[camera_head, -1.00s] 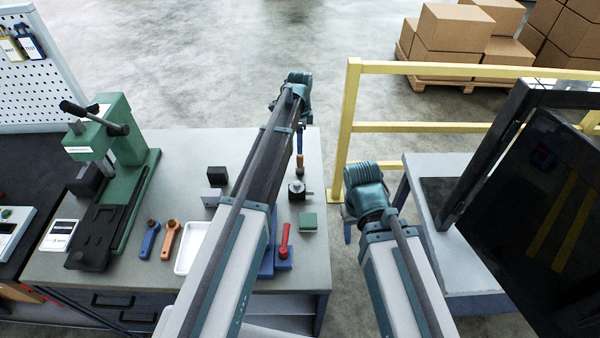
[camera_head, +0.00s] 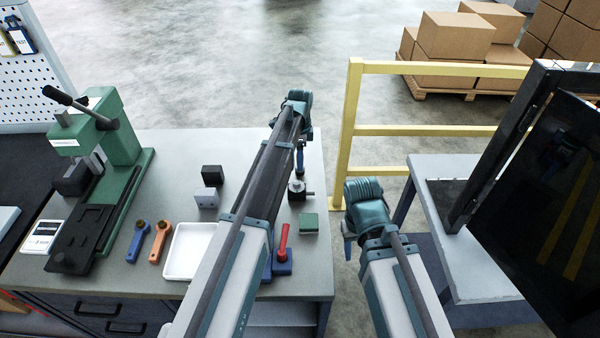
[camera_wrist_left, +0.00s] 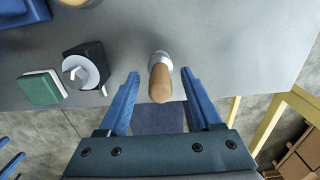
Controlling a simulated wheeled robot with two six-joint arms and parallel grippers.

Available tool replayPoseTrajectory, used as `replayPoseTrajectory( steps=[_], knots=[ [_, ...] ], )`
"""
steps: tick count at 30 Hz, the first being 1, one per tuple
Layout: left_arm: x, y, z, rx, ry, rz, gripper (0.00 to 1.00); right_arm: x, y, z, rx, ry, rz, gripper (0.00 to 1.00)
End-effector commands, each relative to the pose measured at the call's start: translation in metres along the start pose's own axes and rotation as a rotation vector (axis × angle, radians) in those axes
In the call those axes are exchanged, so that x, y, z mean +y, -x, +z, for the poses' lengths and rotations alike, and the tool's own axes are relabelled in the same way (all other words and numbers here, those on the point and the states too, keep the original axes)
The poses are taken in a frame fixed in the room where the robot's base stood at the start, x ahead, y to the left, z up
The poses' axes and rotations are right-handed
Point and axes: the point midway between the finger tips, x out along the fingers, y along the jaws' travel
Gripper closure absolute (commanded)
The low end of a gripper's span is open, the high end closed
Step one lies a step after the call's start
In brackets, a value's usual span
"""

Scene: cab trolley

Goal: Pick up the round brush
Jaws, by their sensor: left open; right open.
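The round brush (camera_wrist_left: 160,82) shows in the left wrist view as a wooden handle with a metal collar, its handle end towards the camera. It seems to stand upright on the grey table; its bristles are hidden. My left gripper (camera_wrist_left: 160,76) is open, with one blue finger on each side of the handle and a gap on both sides. In the head view my left gripper (camera_head: 300,160) is over the table's right part, and the brush cannot be made out there. My right gripper (camera_head: 347,246) is open and empty, off the table's right side.
A round metal-topped part (camera_wrist_left: 82,70) and a green block (camera_wrist_left: 42,88) lie left of the brush. The grey table (camera_head: 225,150) also bears a white tray (camera_head: 188,252), a red-handled blue part (camera_head: 282,262) and a green press (camera_head: 118,140). A yellow rail (camera_head: 430,128) stands right.

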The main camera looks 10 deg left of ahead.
Motion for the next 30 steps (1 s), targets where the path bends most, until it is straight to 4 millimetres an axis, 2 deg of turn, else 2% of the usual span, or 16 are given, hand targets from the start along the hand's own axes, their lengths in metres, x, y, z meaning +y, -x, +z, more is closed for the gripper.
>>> replayPoseTrajectory(
  steps=[1, 3, 12, 23, 30],
  knots=[
    [-0.0002, -0.0126, 0.0, 0.0, 0.0, 0.0, 0.34, -0.0012, -0.0126, -0.0007, 0.0, 0.0, 0.0, 0.5],
    [-0.0002, -0.0172, 0.0, 0.0, 0.0, 0.0, 0.34, -0.0016, -0.0171, -0.001, 0.0, 0.0, 0.0, 0.5],
    [-0.0003, -0.0163, 0.0001, 0.0, 0.0, 0.0, 0.36, -0.0015, -0.0162, -0.001, 0.0, 0.0, 0.0, 0.5],
    [-0.0003, -0.0163, 0.0001, 0.0, 0.0, 0.0, 1.0, -0.0015, -0.0162, -0.001, 0.0, 0.0, 0.0, 0.5],
    [-0.0003, -0.0163, 0.0001, 0.0, 0.0, 0.0, 1.0, -0.0015, -0.0162, -0.001, 0.0, 0.0, 0.0, 0.5]
  ],
)
